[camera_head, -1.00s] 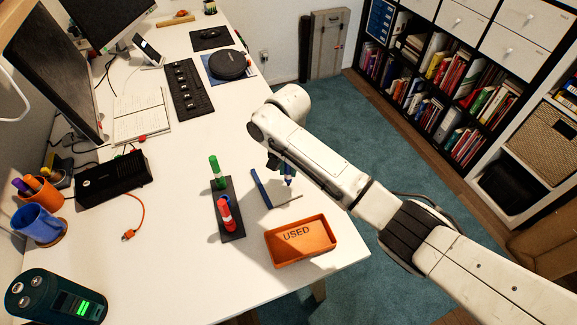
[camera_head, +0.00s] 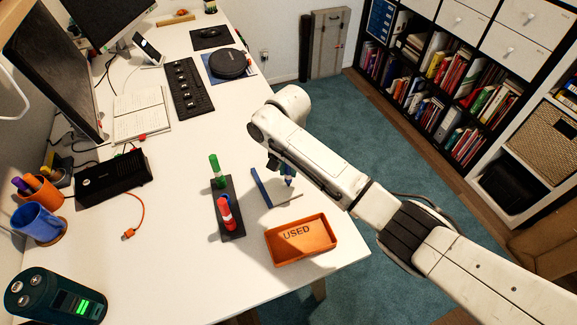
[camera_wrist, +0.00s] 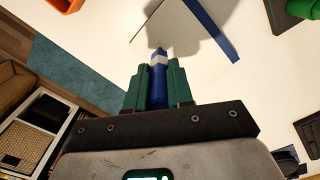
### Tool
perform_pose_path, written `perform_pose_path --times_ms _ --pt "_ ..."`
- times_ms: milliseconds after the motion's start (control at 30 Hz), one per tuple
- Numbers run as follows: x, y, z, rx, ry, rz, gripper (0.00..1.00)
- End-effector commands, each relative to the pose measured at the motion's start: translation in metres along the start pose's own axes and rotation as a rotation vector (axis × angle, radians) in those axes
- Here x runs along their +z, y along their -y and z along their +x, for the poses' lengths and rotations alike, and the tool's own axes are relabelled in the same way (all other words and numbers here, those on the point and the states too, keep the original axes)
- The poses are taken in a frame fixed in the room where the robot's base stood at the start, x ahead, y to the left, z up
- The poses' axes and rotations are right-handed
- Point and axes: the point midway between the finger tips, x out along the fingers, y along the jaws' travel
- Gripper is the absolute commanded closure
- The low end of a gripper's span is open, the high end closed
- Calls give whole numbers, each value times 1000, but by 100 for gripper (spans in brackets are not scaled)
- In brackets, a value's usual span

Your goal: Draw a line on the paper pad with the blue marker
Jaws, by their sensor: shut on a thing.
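The blue marker (camera_wrist: 157,92) is clamped between the green fingers of my gripper (camera_wrist: 155,86) in the wrist view, its tip end pointing away from the wrist. In the head view the marker (camera_head: 289,181) shows below my gripper (camera_head: 282,169), pointing down over the paper pad (camera_head: 273,193). The pad is white with a blue strip along its left edge. It also shows at the top of the wrist view (camera_wrist: 200,50), partly in shadow. A thin dark streak runs along its near side; I cannot tell whether it is ink or the edge. Whether the tip touches the paper is unclear.
A dark holder (camera_head: 230,196) with a green marker (camera_head: 216,170) and a red marker (camera_head: 226,211) stands left of the pad. An orange tray (camera_head: 302,240) marked USED sits in front, near the desk edge. A black box (camera_head: 112,178) lies further left.

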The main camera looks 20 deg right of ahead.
Motion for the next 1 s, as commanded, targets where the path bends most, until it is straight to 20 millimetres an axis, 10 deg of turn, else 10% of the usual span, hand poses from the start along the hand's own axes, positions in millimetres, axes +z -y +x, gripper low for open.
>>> perform_pose_path --times_ms 1000 --pt "-9 7 3 0 -1 1 100"
